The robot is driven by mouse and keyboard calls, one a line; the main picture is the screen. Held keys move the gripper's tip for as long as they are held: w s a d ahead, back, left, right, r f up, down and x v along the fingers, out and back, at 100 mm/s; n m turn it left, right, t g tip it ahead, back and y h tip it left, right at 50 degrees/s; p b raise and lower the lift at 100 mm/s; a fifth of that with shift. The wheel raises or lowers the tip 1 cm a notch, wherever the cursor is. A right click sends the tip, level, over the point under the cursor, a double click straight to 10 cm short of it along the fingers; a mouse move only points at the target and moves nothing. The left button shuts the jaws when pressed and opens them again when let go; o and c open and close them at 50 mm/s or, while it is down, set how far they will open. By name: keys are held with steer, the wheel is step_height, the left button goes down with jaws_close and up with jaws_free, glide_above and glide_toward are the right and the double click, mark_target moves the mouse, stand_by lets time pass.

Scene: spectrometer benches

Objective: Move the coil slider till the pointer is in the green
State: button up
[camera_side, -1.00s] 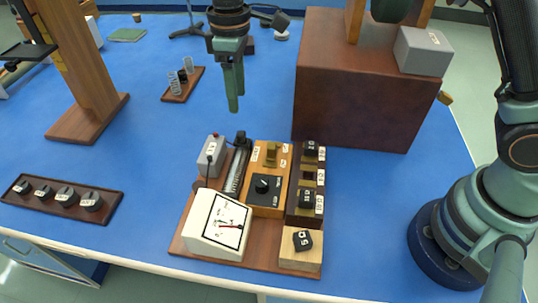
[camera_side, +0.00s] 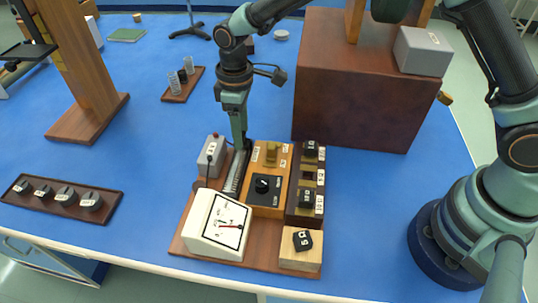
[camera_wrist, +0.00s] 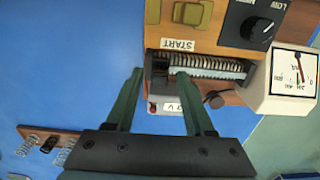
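The coil (camera_side: 233,180) is a ribbed rod lying on the wooden board; it also shows in the wrist view (camera_wrist: 212,68). The black slider (camera_wrist: 159,70) sits at the START end of the coil, the end away from the meter. My gripper (camera_wrist: 160,72) is open, one finger on each side of the slider, with gaps visible. In the side view my gripper (camera_side: 240,142) points down at the coil's far end and hides the slider. The white meter (camera_side: 219,224) stands at the near end, its needle partly red; I cannot make out a green zone.
A wooden block with a black dial (camera_side: 264,187) and a dark column of plugs (camera_side: 306,190) stand right of the coil. A grey box (camera_side: 211,157) stands close on the left. A large brown box (camera_side: 352,85) rises behind right.

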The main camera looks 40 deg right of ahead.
jaws_close()
stand_by(1.2)
